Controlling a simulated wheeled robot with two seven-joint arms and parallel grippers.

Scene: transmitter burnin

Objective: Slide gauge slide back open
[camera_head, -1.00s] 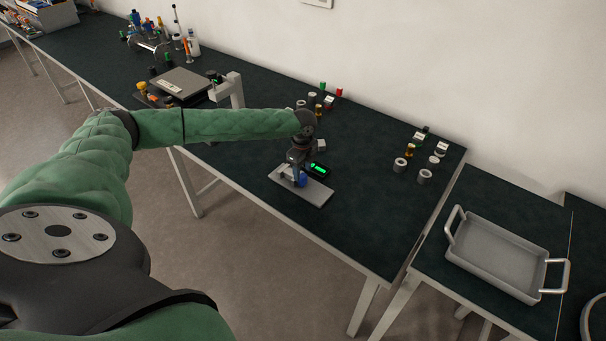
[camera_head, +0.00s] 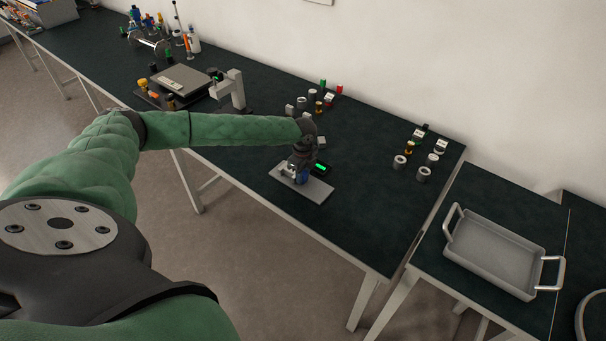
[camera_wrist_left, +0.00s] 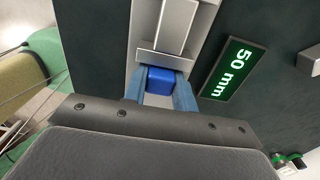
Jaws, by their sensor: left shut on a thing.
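The gauge has a grey base plate (camera_head: 318,192) on the dark bench. A small display (camera_head: 321,168) stands behind it and glows green. In the left wrist view the display (camera_wrist_left: 232,68) reads 50 mm. A silver bar and crosspiece (camera_wrist_left: 165,57) of the gauge lie just beyond a blue block (camera_wrist_left: 163,82), which appears to be the slide's grip. My left gripper (camera_wrist_left: 161,92) is shut on this blue block, with one finger on each side. In the head view my left gripper (camera_head: 302,174) is low over the plate and partly hides the gauge. My right gripper is not in view.
Several small metal cylinders and coloured blocks stand behind the gauge (camera_head: 313,96) and at the bench's right end (camera_head: 424,174). A scale (camera_head: 183,80) and a grey stand (camera_head: 236,90) are to the left. A grey tray (camera_head: 497,289) is on the right-hand table.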

